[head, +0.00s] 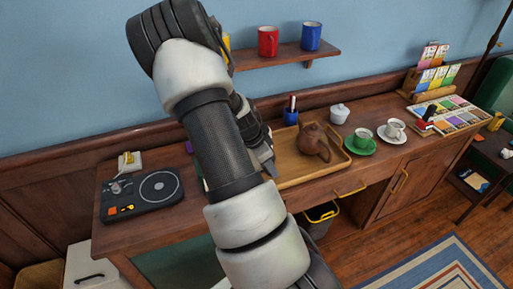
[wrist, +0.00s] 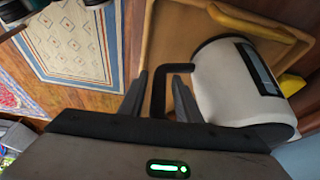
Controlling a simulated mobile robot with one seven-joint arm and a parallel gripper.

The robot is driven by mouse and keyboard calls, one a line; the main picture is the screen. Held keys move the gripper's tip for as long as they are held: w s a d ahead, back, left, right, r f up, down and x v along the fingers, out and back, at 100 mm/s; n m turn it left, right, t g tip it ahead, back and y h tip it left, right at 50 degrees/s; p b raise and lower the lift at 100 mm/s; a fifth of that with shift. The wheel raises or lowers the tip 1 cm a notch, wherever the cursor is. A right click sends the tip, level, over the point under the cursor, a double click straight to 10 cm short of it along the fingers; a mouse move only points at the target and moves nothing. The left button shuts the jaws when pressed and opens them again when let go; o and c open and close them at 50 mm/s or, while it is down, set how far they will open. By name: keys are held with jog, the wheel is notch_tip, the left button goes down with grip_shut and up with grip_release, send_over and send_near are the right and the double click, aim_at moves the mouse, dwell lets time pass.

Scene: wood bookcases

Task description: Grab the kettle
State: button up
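The white kettle (wrist: 220,85) lies across the right of the wrist view, with a dark strip on its side and a black handle (wrist: 158,85). My gripper (wrist: 158,95) is open, its two fingers on either side of the handle with gaps showing; contact cannot be told. In the head view my arm hides the kettle, and only part of my gripper (head: 262,152) shows over the tray's left side. A brown teapot (head: 312,138) stands on the wooden tray (head: 287,179).
A green cup and saucer (head: 360,144), a white cup (head: 394,130), a white lidded pot (head: 340,113) and a pen holder (head: 291,113) stand close by. A black turntable-like device (head: 140,195) is at left. A shelf (head: 285,56) with mugs hangs above.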

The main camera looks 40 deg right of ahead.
grip_shut()
jog(key=shift+w, duration=0.1)
dwell(1.1)
